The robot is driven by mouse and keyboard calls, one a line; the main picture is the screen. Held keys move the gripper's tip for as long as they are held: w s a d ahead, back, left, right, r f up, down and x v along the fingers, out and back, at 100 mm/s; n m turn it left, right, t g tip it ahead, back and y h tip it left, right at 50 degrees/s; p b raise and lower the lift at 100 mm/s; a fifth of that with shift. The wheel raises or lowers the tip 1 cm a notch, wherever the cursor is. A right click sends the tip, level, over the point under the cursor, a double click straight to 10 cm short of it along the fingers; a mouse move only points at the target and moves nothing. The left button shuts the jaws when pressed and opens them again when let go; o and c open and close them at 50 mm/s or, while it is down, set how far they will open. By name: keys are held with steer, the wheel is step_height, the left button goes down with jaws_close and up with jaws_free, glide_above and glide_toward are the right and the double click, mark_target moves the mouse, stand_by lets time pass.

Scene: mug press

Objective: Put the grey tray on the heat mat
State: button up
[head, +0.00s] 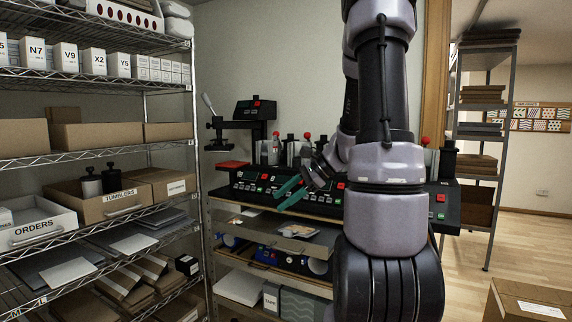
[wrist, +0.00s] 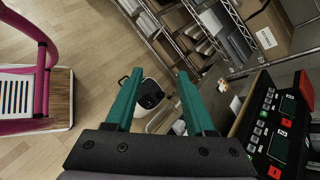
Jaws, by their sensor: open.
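My gripper (head: 283,197) has teal fingers, spread apart with nothing between them. It hangs in front of the press bench, and it also shows in the wrist view (wrist: 159,76). A flat grey surface with printed sheets on it (head: 268,227) lies on the level below the bench top; I cannot tell whether it is the grey tray. A flat red pad (head: 233,165) sits under the press at the bench's left end; I cannot tell whether it is the heat mat. My arm hides part of the bench.
A wire shelf (head: 95,155) with boxes stands at the left. Mug presses with control panels (head: 262,187) line the bench. A cardboard box (head: 528,303) is at the lower right. In the wrist view, a white bin (wrist: 138,100) and a pink-framed cart (wrist: 40,75) stand on the floor.

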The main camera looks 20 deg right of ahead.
steer(key=s+a+r+n+t+h, duration=0.1)
steer(key=s+a+r+n+h, duration=0.2)
steer(key=s+r+n, duration=0.4)
steer(key=s+a+r+n+t+h, duration=0.1)
steer(key=s+a+r+n+h, duration=0.2)
steer(key=s+r+n, duration=0.4)
steer(key=s+a, duration=0.1)
steer(key=s, duration=0.1)
steer(key=shift+s+a+h, duration=0.15)
steer(key=shift+s+h, duration=0.15)
stand_by(0.4)
